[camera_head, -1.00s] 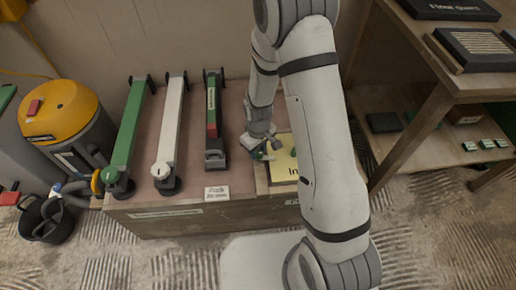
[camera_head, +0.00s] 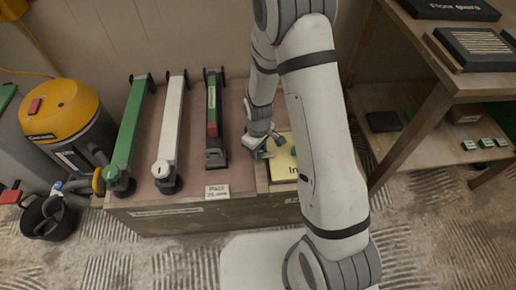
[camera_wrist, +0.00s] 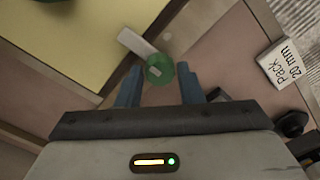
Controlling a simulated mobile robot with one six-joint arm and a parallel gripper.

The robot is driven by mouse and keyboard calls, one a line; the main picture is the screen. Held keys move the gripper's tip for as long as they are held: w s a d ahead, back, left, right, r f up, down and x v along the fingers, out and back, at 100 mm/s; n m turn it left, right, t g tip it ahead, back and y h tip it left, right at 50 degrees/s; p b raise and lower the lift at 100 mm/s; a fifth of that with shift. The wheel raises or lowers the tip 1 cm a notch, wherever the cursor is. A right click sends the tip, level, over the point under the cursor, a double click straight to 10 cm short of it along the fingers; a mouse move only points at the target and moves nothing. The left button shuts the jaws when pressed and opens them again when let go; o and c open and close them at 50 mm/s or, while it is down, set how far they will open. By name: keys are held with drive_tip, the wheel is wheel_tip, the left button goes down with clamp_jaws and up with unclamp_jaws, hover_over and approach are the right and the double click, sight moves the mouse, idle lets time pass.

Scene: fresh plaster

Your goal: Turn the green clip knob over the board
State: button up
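In the head view my gripper (camera_head: 264,145) is at the left edge of the yellow board (camera_head: 284,167), and the knob is mostly hidden.
A dark tool with a green and red strip (camera_head: 212,128), a white one (camera_head: 168,130) and a green one (camera_head: 128,135) lie left of my gripper. A shelf unit (camera_head: 430,115) is close on the right.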

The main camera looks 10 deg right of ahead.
drive_tip(key=o, duration=0.3)
drive_tip(key=shift+o, duration=0.2)
wheel_tip(320, 180, up, 8)
drive_tip(key=p, duration=0.2)
drive_tip(key=shift+p, duration=0.4)
drive_tip(key=shift+f, duration=0.1)
drive_tip(key=s+d+r+m+t+p, duration=0.1)
drive_tip(key=s+d+r+m+p, duration=0.2)
drive_tip(key=r, duration=1.4)
drive_tip(key=s+d+r+m+p, duration=0.3)
drive_tip(key=s+r+p, duration=0.5)
drive_tip(key=r+p, duration=0.6)
drive_tip(key=s+d+r+m+t+p, duration=0.1)
drive_tip(key=s+d+r+m+p, duration=0.2)
drive_tip(key=r, duration=1.7)
drive_tip(key=s+p, duration=0.3)
drive_tip(key=p, duration=0.2)
drive_tip(key=shift+d+t+p, duration=0.2)
drive_tip(key=shift+t+p, duration=0.1)
drive_tip(key=shift+p, duration=0.1)
